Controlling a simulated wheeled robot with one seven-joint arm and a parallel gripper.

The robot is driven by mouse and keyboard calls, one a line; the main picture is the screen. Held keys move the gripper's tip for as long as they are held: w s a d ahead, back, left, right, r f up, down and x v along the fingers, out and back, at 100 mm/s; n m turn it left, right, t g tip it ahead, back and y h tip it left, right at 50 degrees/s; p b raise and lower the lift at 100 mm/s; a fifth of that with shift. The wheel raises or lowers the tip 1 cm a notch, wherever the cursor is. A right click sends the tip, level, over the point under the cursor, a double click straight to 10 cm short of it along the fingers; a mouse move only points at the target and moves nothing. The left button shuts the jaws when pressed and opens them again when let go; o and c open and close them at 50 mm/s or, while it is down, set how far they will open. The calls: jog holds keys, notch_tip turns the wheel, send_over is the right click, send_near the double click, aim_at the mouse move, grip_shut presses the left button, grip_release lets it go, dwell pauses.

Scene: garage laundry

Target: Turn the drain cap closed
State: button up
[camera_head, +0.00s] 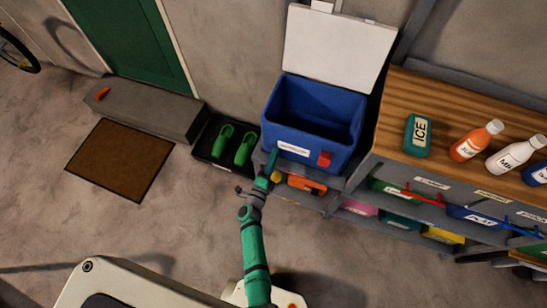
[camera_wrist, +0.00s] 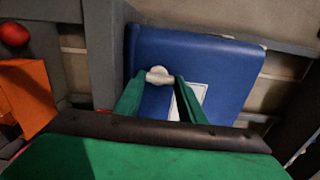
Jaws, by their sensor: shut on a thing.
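The blue cooler (camera_head: 284,116) stands with its white lid (camera_head: 338,45) open; its blue wall (camera_wrist: 220,65) fills the middle of the wrist view. A small whitish drain cap (camera_wrist: 158,76) sits low on that wall, beside a white label (camera_wrist: 199,91). My gripper (camera_wrist: 150,88) is shut on the cap, one green finger on each side. In the head view my gripper (camera_head: 271,164) is at the cooler's lower left front, and I cannot make out the cap there. The cap's turn angle is not clear.
A red piece (camera_head: 324,159) is on the cooler's front right. An orange object (camera_head: 306,185) lies on the shelf below. A wooden counter (camera_head: 440,100) with several bottles stands to the right. Green clogs (camera_head: 244,149) sit left of the cooler. The floor at left is mostly clear.

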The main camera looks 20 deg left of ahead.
jog(key=o, duration=0.8)
jog(key=shift+f, duration=0.15)
jog(key=shift+o, duration=1.2)
jog(key=shift+a, duration=0.1)
jog(key=s, duration=1)
jog(key=shift+s+a, duration=0.15)
jog(key=shift+s, duration=0.25)
jog(key=shift+w, duration=0.1)
